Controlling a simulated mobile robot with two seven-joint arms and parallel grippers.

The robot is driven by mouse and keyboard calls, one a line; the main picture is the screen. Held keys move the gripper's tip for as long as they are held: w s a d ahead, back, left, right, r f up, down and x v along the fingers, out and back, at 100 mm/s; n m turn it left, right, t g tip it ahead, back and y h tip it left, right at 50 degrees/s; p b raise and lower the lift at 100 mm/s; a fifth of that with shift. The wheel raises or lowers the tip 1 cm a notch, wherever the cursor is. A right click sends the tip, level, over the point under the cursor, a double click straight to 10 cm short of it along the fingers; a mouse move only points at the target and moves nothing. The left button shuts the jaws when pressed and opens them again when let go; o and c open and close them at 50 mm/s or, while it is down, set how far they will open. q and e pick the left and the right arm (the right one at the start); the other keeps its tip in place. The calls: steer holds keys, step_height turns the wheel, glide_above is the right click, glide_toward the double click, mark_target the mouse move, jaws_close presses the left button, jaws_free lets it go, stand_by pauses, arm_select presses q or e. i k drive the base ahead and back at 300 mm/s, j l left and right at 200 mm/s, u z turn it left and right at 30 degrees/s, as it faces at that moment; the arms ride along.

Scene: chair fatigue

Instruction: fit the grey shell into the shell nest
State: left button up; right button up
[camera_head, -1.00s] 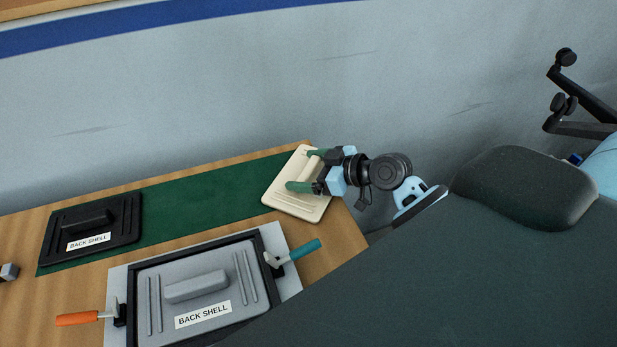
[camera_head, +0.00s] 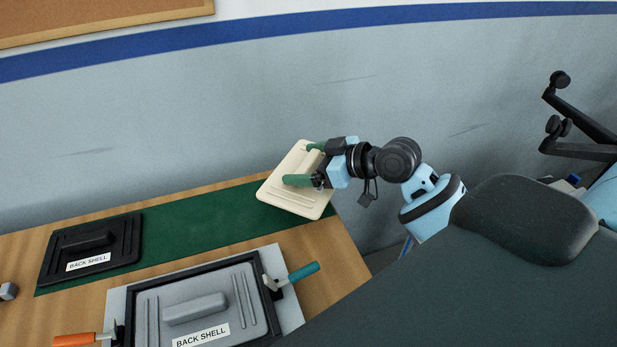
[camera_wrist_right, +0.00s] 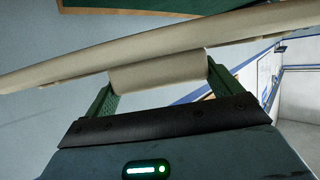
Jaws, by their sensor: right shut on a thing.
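The grey shell (camera_head: 217,313), labelled BACK SHELL, lies inside the black frame of the shell nest (camera_head: 267,310) at the bottom of the head view. Its lower edge is cut off by the picture and the dark chair part. My right gripper (camera_head: 305,164) is shut on the raised grip of a cream shell (camera_head: 288,200), which is tilted above the far right end of the bench. In the right wrist view the cream shell (camera_wrist_right: 60,75) spans the green fingers (camera_wrist_right: 158,80). My left gripper is not in view.
A teal-handled clamp (camera_head: 303,271) is at the nest's right side, an orange-handled one (camera_head: 75,340) at its left. A black shell (camera_head: 120,240) lies on the green mat (camera_head: 200,226). The mat's middle is clear. A large dark chair part (camera_head: 480,280) fills the lower right.

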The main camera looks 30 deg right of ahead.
mark_target(283, 314)
steer(key=k+l, duration=0.8)
steer(key=k, duration=0.05)
